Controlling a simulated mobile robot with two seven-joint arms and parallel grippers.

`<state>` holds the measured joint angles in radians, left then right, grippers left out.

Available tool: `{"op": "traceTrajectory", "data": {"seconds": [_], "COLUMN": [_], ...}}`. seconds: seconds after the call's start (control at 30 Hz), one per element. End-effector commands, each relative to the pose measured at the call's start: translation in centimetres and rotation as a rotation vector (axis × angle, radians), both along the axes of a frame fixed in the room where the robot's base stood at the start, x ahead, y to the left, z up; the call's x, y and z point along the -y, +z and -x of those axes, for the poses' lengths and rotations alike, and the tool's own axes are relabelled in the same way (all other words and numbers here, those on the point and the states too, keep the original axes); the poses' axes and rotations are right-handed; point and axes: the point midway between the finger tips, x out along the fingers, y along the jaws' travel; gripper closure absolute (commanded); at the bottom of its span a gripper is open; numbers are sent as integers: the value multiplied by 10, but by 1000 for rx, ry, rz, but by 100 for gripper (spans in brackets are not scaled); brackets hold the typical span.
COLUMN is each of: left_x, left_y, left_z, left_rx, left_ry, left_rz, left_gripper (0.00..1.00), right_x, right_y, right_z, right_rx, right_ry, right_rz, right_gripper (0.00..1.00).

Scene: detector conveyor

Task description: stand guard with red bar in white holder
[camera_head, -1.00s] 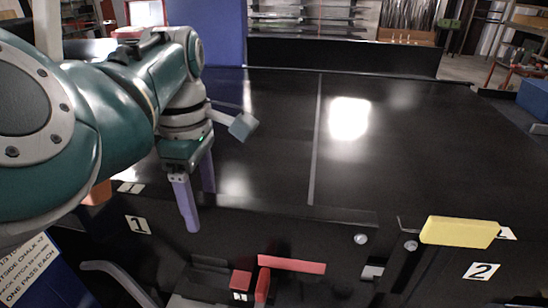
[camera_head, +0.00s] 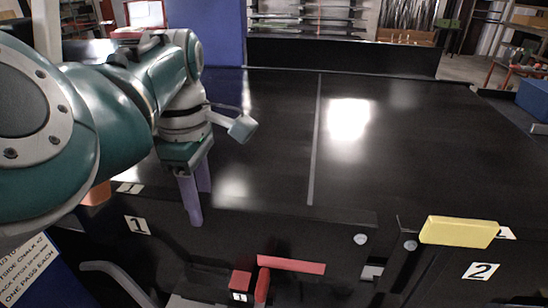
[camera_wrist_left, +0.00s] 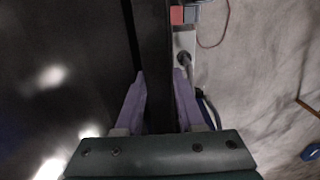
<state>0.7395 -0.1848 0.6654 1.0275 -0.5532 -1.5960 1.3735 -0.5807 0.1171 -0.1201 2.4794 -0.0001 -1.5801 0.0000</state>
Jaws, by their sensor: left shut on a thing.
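My left gripper (camera_head: 197,198) is at the near-left edge of the black table, fingers pointing down. In the left wrist view its purple fingers (camera_wrist_left: 160,98) are shut on a long dark panel (camera_wrist_left: 158,60), one on each side. Whether this panel is the guard I cannot tell. A red bar (camera_head: 291,264) lies across the dark front below the table edge, with an upright red piece (camera_head: 262,285) and a small red block (camera_head: 241,280) beside it. Red also shows in the left wrist view (camera_wrist_left: 177,15). No white holder is clear. My right gripper is not in view.
A yellow bar (camera_head: 459,232) sits at the right above a label marked 2 (camera_head: 481,271). A label marked 1 (camera_head: 137,225) is on the left front. The black table top (camera_head: 400,150) is clear. A blue post (camera_head: 205,35) stands behind my arm.

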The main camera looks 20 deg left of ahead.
Motion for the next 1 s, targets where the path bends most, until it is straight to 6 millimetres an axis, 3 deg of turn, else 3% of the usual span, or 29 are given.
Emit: {"op": "traceTrajectory", "data": {"seconds": [0.1, 1.0], "left_x": [0, 0], "left_y": [0, 0], "left_z": [0, 0], "left_rx": [0, 0], "left_ry": [0, 0], "left_rz": [0, 0], "left_gripper": [100, 100], "right_x": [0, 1], "right_y": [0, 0], "right_z": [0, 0], "right_rx": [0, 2], "right_ry": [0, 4], "right_rz": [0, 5], "right_gripper": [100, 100]}}
